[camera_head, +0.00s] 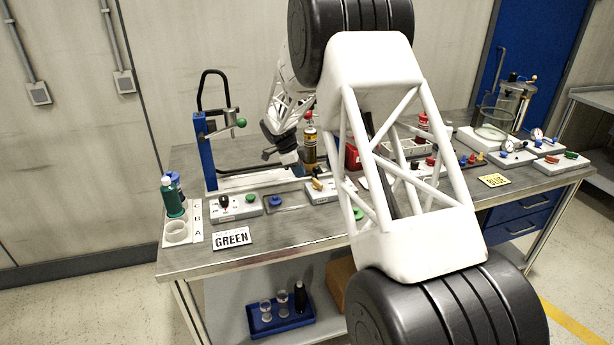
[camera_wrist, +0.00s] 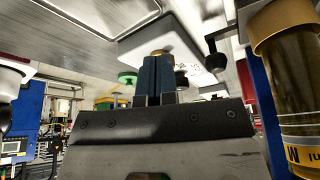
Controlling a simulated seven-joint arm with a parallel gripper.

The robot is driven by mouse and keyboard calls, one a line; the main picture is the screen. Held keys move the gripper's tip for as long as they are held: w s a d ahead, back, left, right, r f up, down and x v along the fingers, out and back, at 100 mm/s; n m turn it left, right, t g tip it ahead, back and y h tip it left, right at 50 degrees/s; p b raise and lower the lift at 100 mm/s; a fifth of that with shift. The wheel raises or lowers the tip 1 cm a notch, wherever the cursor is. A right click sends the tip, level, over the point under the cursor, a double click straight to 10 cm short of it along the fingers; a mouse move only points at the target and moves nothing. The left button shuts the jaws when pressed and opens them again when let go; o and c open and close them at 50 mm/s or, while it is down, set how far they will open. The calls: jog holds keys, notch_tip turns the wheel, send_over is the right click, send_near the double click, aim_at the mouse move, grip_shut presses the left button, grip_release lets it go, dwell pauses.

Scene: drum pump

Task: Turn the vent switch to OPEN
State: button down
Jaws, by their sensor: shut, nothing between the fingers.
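My gripper (camera_head: 289,161) hangs over the back middle of the bench, pointing down. In the wrist view its two blue fingers (camera_wrist: 156,62) are together with nothing between them. Just beyond the fingertips is a white control box (camera_wrist: 185,30) with a brass-coloured part (camera_wrist: 160,52), partly hidden by the fingers; I cannot tell whether they touch. A black knob (camera_wrist: 215,60) shows beside it. In the head view a white box (camera_head: 322,193) carries a brass-and-black handle (camera_head: 317,181). I cannot read any OPEN mark or tell for certain which control is the vent switch.
A yellow-labelled bottle (camera_head: 310,147) stands close to my gripper and looms at right in the wrist view (camera_wrist: 300,105). A blue-post stand (camera_head: 205,150) and a box with black and green knobs (camera_head: 236,206) are to the left. My arm hides the bench's middle.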

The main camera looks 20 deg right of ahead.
jog(key=v, duration=0.8)
jog(key=shift+r, duration=0.35)
jog(key=shift+a+r, duration=0.1)
jog(key=shift+a, duration=0.05)
